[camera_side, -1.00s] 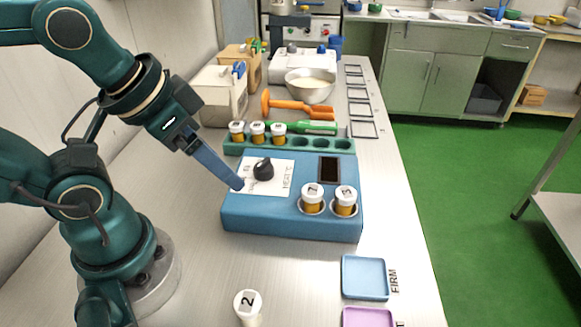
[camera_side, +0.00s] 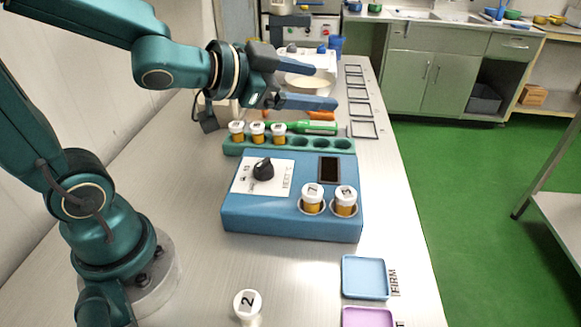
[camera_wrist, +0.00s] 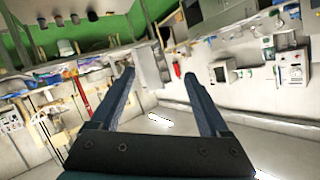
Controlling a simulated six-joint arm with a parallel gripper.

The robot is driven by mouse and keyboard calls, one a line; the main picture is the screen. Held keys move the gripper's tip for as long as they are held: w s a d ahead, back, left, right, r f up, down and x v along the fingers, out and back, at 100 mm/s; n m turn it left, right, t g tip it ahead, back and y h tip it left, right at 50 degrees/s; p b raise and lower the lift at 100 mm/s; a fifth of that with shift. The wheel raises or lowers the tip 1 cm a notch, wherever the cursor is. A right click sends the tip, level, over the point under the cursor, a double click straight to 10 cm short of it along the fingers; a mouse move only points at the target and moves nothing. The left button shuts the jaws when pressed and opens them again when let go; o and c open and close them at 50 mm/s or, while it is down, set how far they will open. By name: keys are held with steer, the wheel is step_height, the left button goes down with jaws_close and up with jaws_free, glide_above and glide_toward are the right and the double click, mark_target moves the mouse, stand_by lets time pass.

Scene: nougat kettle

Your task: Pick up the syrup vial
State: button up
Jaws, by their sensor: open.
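Several white-capped vials with amber contents are in the side view. Two, a left one (camera_side: 311,200) and a right one (camera_side: 345,202), stand upright in the front wells of the blue heater block (camera_side: 270,222). Three more (camera_side: 257,132) stand in the left part of the green rack (camera_side: 235,147). I cannot tell which is the syrup vial. My gripper (camera_side: 323,86) is open and empty, raised beyond the rack. The wrist view shows its spread fingers (camera_wrist: 159,76) with nothing between them.
The heater has a black knob (camera_side: 264,169) and a dark display (camera_side: 329,169). Light blue (camera_side: 366,278) and purple (camera_side: 368,318) trays lie at the front right. A bowl (camera_side: 303,82), partly hidden, and orange and green tools lie beyond the rack. Bench between my base and heater is clear.

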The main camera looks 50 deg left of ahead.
mark_target(348, 192)
steer(key=d+f+m+g+h, duration=0.1)
steer(key=d+f+h, duration=0.1)
steer(key=f, duration=0.1)
steer(key=s+d+f+m+g+h, duration=0.1)
steer(key=d+f+h, duration=0.1)
steer(key=f+h, duration=0.1)
steer(key=d+f+m+g+h, duration=0.2)
steer(key=f, duration=0.2)
steer(key=shift+s+d+h, duration=0.2)
steer(key=shift+d+h, duration=0.1)
steer(key=shift+h, duration=0.1)
steer(key=f, duration=0.2)
steer(key=s+f, duration=0.1)
steer(key=shift+a+g, duration=0.25)
steer(key=shift+g, duration=0.15)
steer(key=shift+a+f+n, duration=0.1)
steer(key=shift+f+n, duration=0.2)
steer(key=shift+w+f, duration=0.15)
steer(key=shift+f, duration=0.05)
steer(key=shift+x, duration=2.4)
jaws_close()
steer(key=shift+r, duration=0.25)
